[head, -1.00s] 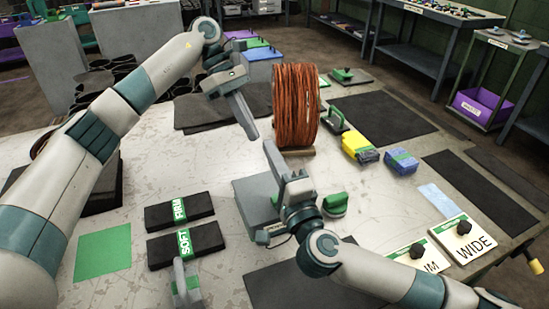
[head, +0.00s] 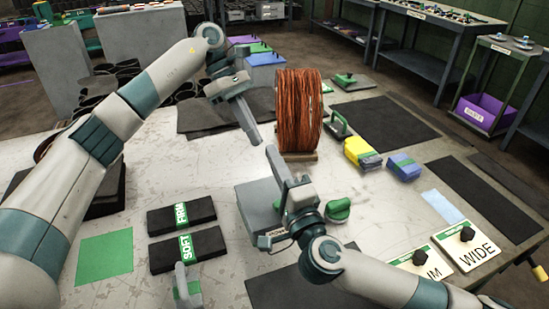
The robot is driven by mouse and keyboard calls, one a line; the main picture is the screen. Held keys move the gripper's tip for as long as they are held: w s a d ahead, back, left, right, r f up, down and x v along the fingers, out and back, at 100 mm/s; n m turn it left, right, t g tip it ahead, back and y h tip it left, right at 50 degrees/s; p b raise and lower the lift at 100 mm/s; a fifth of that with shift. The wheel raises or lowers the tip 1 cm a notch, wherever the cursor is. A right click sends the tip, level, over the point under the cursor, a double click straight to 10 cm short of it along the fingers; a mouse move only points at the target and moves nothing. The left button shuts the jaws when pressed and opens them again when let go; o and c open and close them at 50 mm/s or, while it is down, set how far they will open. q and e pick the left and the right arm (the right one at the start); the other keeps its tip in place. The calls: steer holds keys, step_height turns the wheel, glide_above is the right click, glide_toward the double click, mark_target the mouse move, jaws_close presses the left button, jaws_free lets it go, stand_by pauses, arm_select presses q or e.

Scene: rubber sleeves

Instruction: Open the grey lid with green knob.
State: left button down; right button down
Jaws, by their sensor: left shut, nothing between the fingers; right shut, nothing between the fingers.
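A flat grey box-like piece (head: 257,207) lies on the table near its middle, partly hidden behind my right gripper. I cannot tell whether it is the lid named in the task, since any knob on it is hidden. A grey plate with a green knob (head: 345,79) lies at the table's back right and looks closed or flat. My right gripper (head: 271,151) is shut and empty, pointing up and away above the grey piece. My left gripper (head: 256,140) is shut and empty in front of the orange spool, with its fingers angled down.
The orange spool (head: 298,110) stands upright mid-table. A round green piece (head: 338,210) is right of my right gripper.

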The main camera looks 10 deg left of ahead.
arm_select(q)
steer(key=c, duration=2.5)
jaws_free()
steer(key=o, duration=1)
steer(key=v, duration=1.2)
